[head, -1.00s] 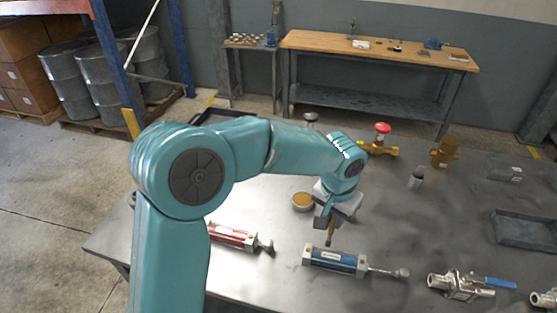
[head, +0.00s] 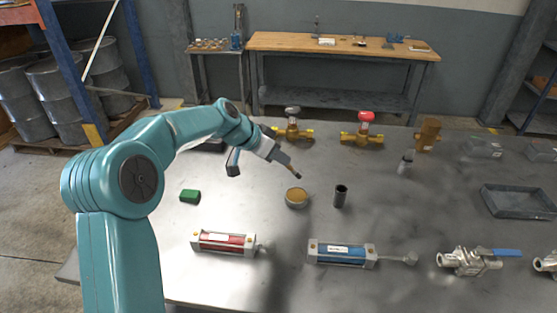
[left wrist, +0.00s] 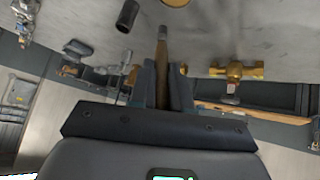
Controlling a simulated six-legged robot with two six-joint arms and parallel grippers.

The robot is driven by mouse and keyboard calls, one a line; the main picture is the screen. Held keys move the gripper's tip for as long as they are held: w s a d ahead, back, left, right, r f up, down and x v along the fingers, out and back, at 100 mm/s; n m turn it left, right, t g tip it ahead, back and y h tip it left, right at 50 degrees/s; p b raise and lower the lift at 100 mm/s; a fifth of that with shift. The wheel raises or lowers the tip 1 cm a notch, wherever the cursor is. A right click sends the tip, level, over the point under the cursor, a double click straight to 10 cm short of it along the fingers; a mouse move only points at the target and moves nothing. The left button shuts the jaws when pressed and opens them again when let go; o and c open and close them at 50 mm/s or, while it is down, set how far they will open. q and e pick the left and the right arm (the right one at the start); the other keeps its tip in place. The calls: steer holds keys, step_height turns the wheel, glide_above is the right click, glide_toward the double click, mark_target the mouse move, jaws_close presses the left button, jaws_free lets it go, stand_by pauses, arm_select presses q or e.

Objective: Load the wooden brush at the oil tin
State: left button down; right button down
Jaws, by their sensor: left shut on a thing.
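The oil tin (head: 296,198) is a low round tin with an amber surface, standing on the grey table. Its edge also shows at the top of the left wrist view (left wrist: 175,2). My left gripper (head: 284,160) is shut on the wooden brush (head: 295,173), raised behind the tin. The brush tilts, its free end pointing down and right toward the tin, apart from it in the picture. My right gripper is not in view.
A dark open cylinder (head: 341,196) stands right of the tin. A red-labelled cylinder (head: 224,242) and a blue one (head: 341,253) lie in front. Brass valves (head: 362,135) stand behind. A green block (head: 190,196) lies left, a grey tray (head: 518,202) right.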

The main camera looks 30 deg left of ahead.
arm_select(q)
steer(key=shift+d+f+b, duration=0.15)
steer(key=shift+f+b, duration=0.15)
steer(key=shift+f, duration=0.2)
steer(key=shift+f+b, duration=1.1)
steer(key=shift+f, duration=1.3)
steer(key=shift+f+b, duration=0.6)
steer(key=shift+b, duration=0.15)
steer(key=shift+r, duration=0.1)
steer(key=shift+r+p, duration=2.05)
steer(key=shift+r, duration=1.45)
steer(key=shift+f, duration=0.2)
